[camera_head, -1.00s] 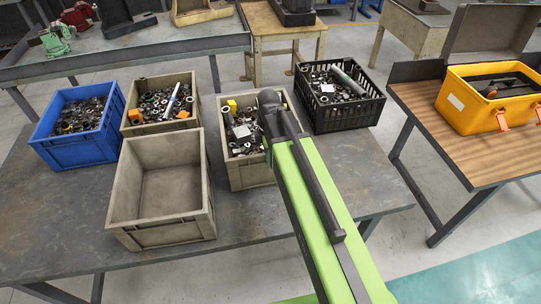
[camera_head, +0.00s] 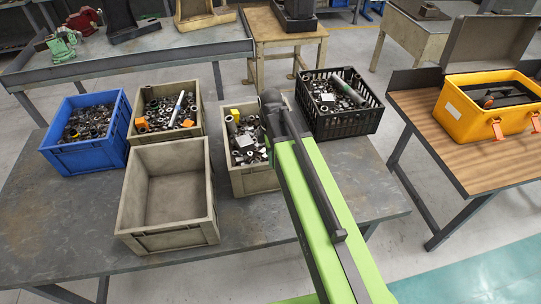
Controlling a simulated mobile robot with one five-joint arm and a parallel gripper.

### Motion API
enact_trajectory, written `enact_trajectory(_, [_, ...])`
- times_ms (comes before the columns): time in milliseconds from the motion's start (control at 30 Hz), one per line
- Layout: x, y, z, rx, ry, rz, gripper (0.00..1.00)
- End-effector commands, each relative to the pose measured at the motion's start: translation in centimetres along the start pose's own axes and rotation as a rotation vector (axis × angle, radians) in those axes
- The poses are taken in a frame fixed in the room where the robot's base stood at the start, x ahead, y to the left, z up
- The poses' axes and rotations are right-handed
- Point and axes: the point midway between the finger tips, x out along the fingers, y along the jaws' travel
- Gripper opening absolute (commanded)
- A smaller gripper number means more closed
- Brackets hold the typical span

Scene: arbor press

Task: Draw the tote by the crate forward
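The tote by the crate is a beige-grey bin (camera_head: 250,182) holding dark metal parts, a yellow block and a pale piece. It stands on the grey metal table, just left of the black slatted crate (camera_head: 342,127). My green arm crosses in front of it and hides its right side. My gripper (camera_head: 271,101) is the dark end of the arm, seen from behind over the tote's right part. Its fingers are hidden, so I cannot tell whether they touch the tote.
An empty beige tote (camera_head: 175,238) stands in front and to the left. Behind it are a filled beige tote (camera_head: 166,132) and a blue bin (camera_head: 85,156). The grey table (camera_head: 75,225) is bare at front left. A wooden table with a yellow box (camera_head: 488,120) stands at right.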

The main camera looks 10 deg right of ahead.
Motion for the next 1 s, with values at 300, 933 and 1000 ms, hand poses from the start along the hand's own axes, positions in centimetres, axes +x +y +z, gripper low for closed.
enact_trajectory(300, [-8.5, 0.0, 0.0, 0.001, 0.0, 0.0, 0.4])
enact_trajectory(933, [-12.1, 0.0, 0.0, 0.0, 0.0, -0.001, 0.4])
enact_trajectory(1000, [-12.1, 0.0, 0.0, 0.0, 0.0, -0.001, 0.4])
